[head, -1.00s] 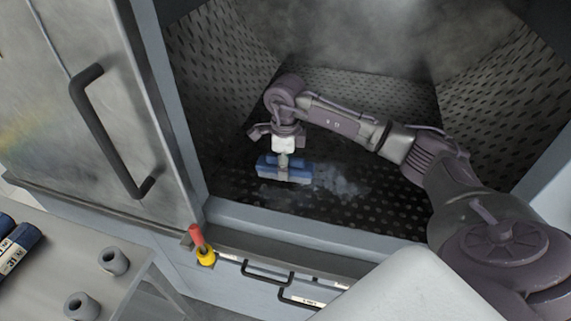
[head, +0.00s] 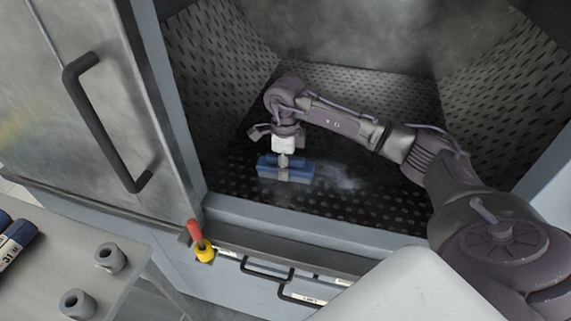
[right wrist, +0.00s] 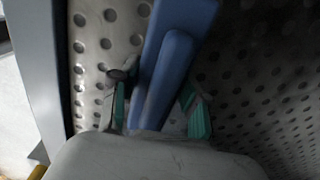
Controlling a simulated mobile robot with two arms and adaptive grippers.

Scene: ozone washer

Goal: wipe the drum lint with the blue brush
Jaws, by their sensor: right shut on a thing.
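The blue brush (head: 299,175) is low inside the drum (head: 375,97), close to its perforated floor; I cannot tell whether it touches. My right gripper (head: 284,158) is above the brush and shut on its middle. In the right wrist view the brush (right wrist: 172,75) stands between the green-padded fingers of my right gripper (right wrist: 158,108). A faint pale patch of lint (head: 338,179) lies on the drum floor just to the right of the brush. Any lint under the brush is hidden. My left gripper is not in view.
The metal door (head: 85,110) with a black handle stands at the left of the opening. A front sill (head: 320,232) edges the drum. A red and yellow switch (head: 200,243) sticks up below it. A grey table (head: 60,262) with rolls and blue cylinders is at lower left.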

